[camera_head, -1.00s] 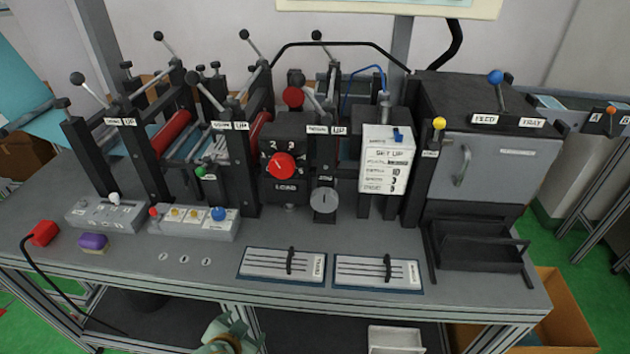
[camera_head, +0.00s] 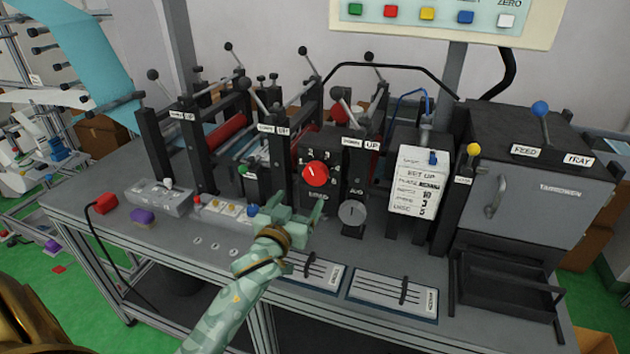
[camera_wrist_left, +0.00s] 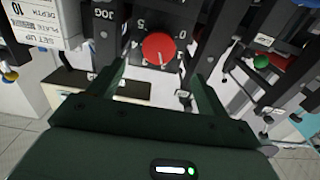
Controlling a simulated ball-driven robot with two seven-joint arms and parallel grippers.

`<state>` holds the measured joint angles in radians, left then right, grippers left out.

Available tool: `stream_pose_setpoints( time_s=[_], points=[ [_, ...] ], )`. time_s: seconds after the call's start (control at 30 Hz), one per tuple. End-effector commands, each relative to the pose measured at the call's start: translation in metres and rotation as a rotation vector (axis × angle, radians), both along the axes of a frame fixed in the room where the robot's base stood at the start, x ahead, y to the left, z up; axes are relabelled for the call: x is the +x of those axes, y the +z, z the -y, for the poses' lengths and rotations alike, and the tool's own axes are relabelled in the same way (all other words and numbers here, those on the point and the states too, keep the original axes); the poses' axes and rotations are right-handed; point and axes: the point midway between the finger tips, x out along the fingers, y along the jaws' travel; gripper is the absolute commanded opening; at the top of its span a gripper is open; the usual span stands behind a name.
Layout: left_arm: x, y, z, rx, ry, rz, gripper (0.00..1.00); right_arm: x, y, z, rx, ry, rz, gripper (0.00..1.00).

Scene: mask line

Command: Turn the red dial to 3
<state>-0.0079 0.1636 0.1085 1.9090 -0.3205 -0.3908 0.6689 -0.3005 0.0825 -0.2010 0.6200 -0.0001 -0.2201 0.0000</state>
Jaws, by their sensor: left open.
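The red dial (camera_head: 316,174) sits on the front of a black box, with white numerals around it and a label below. Its white mark is too small to read against the numerals. My left gripper (camera_head: 286,212), pale green, is open and empty, in front of the bench and below and left of the dial in the head view. In the left wrist view the dial (camera_wrist_left: 159,48) lies ahead, between and beyond the two spread fingers of the gripper (camera_wrist_left: 162,78); they appear apart from it. My right gripper is not in view.
A grey dial (camera_head: 352,213) is just right of and below the red one. A set-up card (camera_head: 418,180) stands further right. A button box (camera_head: 226,211) lies to the left of the gripper, and two slider panels (camera_head: 393,292) lie along the front edge.

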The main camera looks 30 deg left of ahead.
Motion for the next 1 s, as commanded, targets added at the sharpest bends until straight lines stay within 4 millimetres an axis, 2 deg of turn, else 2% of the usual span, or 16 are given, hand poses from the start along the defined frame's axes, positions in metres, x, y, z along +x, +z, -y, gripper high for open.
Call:
stream_pose_setpoints(
  time_s=[0.03, 0.2, 0.4, 0.6, 0.87, 1.0],
  points=[
    [0.014, -0.001, -0.003, 0.002, -0.001, 0.001, 0.78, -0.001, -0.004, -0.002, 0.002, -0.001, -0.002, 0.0],
    [0.055, -0.002, -0.014, 0.004, 0.001, -0.001, 0.78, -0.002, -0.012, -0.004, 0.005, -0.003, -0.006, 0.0],
    [0.09, -0.002, -0.022, 0.002, 0.0, -0.001, 0.78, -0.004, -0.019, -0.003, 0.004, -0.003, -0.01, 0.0],
    [0.104, -0.001, -0.025, 0.001, -0.001, -0.002, 0.78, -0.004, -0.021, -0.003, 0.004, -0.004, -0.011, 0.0],
    [0.105, -0.001, -0.025, 0.001, 0.0, -0.002, 0.78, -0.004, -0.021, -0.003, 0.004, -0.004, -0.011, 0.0],
    [0.104, -0.001, -0.025, 0.001, 0.0, -0.002, 0.39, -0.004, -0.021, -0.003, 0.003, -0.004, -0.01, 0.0]
  ],
)
